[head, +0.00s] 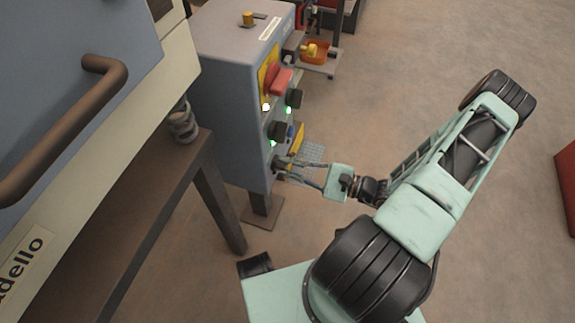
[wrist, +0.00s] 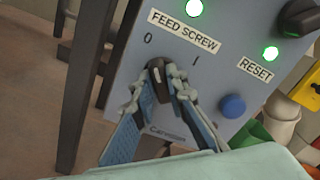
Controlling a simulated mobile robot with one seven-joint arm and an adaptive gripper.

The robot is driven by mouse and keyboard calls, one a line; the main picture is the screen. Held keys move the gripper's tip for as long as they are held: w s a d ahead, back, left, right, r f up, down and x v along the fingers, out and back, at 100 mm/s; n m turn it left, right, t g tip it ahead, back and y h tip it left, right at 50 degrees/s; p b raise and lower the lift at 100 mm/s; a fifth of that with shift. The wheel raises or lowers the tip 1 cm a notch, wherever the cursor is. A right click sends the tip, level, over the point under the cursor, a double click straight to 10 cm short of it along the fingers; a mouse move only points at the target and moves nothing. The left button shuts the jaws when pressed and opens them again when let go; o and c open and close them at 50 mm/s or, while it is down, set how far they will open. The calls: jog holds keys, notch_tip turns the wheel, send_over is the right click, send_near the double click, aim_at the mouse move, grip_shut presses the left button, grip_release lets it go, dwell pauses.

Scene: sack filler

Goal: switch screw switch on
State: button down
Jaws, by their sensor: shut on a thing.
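The screw switch (wrist: 156,84) is a small dark knob with a pale pointer mark, below the FEED SCREW label (wrist: 183,31) in the wrist view. Its mark points up, nearer the 0 than the I. My gripper (wrist: 158,92) is shut on the knob, with one finger on each side of it. In the head view my gripper (head: 284,168) reaches the lower front of the grey control box (head: 225,95), and the fingers largely hide the knob. A green lamp (wrist: 195,8) above the label is lit.
A blue button (wrist: 232,105) and a lit green RESET lamp (wrist: 271,53) sit right of the switch. A black knob (wrist: 302,16) is at upper right. A table leg (head: 217,205) stands left; floor at right is open.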

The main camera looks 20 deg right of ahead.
jog(key=shift+m, duration=0.4)
jog(key=m+p, duration=0.1)
jog(key=m, duration=0.2)
jog(key=shift+r, duration=0.1)
jog(key=m+p, duration=0.1)
jog(key=m, duration=0.3)
jog(key=shift+w, duration=0.1)
jog(key=m, duration=0.4)
jog(key=shift+d+p, duration=0.1)
jog(key=shift+p, duration=0.25)
jog(key=shift+w+m, duration=0.1)
jog(key=shift+m, duration=2)
jog(key=c, duration=1.9)
grip_release()
jog(key=shift+c, duration=0.2)
